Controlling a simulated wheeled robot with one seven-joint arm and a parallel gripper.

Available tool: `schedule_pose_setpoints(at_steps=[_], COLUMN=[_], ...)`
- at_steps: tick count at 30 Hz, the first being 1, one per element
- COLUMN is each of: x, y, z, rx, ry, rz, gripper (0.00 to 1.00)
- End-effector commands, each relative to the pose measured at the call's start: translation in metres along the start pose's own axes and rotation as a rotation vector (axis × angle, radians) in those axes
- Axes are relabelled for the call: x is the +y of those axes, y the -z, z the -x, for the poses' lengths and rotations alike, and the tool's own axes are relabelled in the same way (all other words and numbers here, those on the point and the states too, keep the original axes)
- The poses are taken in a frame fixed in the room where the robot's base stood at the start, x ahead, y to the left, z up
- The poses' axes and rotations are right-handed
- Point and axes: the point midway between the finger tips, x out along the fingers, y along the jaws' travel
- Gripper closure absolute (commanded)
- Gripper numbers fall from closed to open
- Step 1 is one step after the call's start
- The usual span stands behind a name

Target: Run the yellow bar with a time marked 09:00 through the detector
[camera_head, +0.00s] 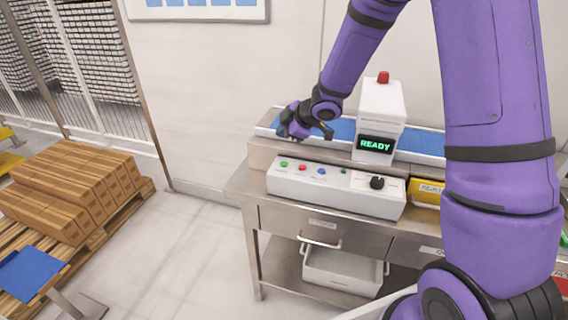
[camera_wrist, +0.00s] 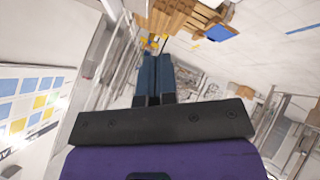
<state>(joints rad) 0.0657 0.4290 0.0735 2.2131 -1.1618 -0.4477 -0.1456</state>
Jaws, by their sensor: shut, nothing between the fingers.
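The detector (camera_head: 381,105) is a white box with a red lamp on top and a green "READY" screen. It stands over a conveyor with a blue belt (camera_head: 343,127). A yellow object (camera_head: 423,192) with a dark-lettered label sits right of the control panel, partly hidden behind my arm; I cannot read a time on it. My gripper (camera_head: 286,129) is over the belt's left end, left of the detector. In the wrist view its fingers (camera_wrist: 155,78) are together with nothing between them.
A white control panel (camera_head: 330,190) with buttons and a knob fronts the conveyor on a steel table (camera_head: 300,222). A white bin (camera_head: 342,270) sits on the lower shelf. A pallet of brown boxes (camera_head: 75,185) stands at left. Floor is open between pallet and table.

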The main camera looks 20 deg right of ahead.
Motion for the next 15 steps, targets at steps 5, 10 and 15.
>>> schedule_pose_setpoints(at_steps=[5,10,15], x=[-0.013,-0.023,-0.032], y=[-0.012,-0.022,-0.031], z=[-0.016,-0.031,-0.043], rx=[-0.003,-0.002,-0.001], ry=[0.003,0.003,0.002], rz=[-0.002,-0.002,-0.001], gripper=[1.0,1.0,1.0])
